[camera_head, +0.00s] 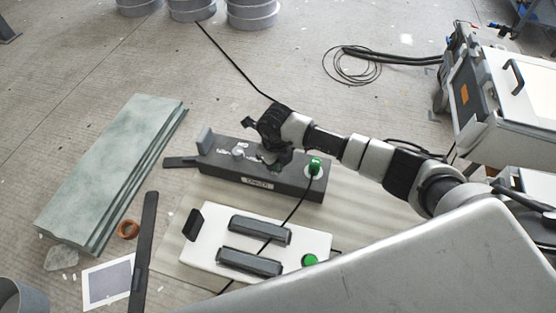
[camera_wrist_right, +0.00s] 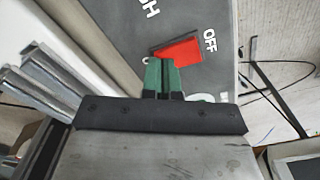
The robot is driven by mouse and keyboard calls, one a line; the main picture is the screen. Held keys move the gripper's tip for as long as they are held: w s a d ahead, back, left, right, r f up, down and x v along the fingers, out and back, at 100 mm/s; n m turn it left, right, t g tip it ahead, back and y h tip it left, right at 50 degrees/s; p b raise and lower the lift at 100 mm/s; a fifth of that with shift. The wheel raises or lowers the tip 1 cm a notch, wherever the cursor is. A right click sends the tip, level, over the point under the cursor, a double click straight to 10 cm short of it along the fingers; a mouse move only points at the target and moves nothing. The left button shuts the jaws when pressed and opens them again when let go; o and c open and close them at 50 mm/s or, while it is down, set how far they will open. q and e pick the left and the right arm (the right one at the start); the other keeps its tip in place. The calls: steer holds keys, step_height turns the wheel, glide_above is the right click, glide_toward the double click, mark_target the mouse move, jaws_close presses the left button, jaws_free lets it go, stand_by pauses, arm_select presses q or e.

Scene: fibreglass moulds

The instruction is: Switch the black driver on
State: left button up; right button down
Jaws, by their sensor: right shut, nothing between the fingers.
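The black driver (camera_head: 292,187) is a long dark box on the mat in the head view, with a pale label on its front and a green round part (camera_head: 315,166) at its right end. My right gripper (camera_head: 271,160) is at its top from behind. In the right wrist view the driver's dark face (camera_wrist_right: 108,14) fills the top, with a red switch (camera_wrist_right: 180,50) beside the printed word OFF. The shut green fingertips (camera_wrist_right: 162,76) are at the switch's lower left edge; whether they touch it I cannot tell. My left gripper is not in view.
A white box (camera_head: 200,238) with two dark handles and a green button stands in front of the driver. A grey-green slab (camera_head: 110,165) lies at the left. A black cable (camera_head: 232,62) runs behind. Round grey tins (camera_head: 252,14) stand at the back.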

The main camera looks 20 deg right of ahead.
steer(key=shift+r+p, duration=2.55)
steer(key=shift+r, duration=0.9)
